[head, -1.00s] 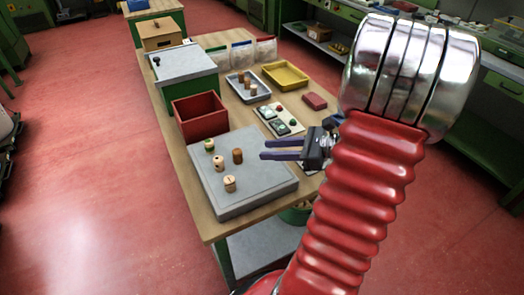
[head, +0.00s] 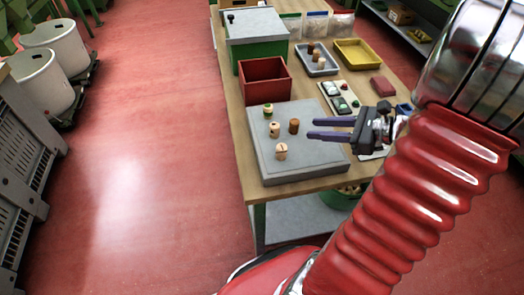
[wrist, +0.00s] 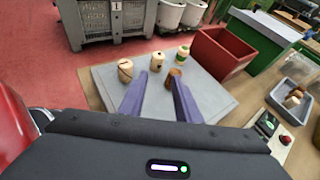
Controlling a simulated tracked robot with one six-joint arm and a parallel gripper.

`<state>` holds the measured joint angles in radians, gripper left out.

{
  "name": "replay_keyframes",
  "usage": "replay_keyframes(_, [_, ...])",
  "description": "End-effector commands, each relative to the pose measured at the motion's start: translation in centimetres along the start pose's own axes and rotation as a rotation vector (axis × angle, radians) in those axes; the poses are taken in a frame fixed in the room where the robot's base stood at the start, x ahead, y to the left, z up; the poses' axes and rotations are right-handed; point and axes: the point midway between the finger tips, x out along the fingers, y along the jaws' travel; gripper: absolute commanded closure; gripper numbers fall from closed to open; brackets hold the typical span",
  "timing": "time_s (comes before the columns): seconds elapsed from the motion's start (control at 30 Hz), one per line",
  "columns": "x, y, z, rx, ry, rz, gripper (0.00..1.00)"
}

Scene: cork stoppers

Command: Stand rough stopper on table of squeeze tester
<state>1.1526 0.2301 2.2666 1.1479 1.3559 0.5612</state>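Several cork stoppers stand on a grey slab (head: 318,160) at the near end of the table. The brown, dark one (head: 294,126), perhaps the rough stopper, stands rightmost. In the wrist view the brown stopper (wrist: 174,79) shows beside the right fingertip. I cannot tell which thing is the squeeze tester.
A red open box (head: 265,92) stands behind the slab, and a green box with a grey top (head: 257,28) behind that. A grey tray (head: 330,71) holds more stoppers; a yellow tray (head: 374,62) is beside it. A button panel (head: 352,110) lies behind my gripper.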

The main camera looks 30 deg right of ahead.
Motion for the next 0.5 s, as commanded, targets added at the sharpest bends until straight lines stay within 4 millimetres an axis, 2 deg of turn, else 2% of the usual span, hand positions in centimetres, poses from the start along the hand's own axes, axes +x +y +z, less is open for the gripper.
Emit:
replay_keyframes(0.2, [3.6, 5.5, 3.1, -0.295, 0.140, 0.202, 0.70])
replay_keyframes(0.5, [5.9, 12.5, 5.5, -0.757, 0.306, 0.461, 0.70])
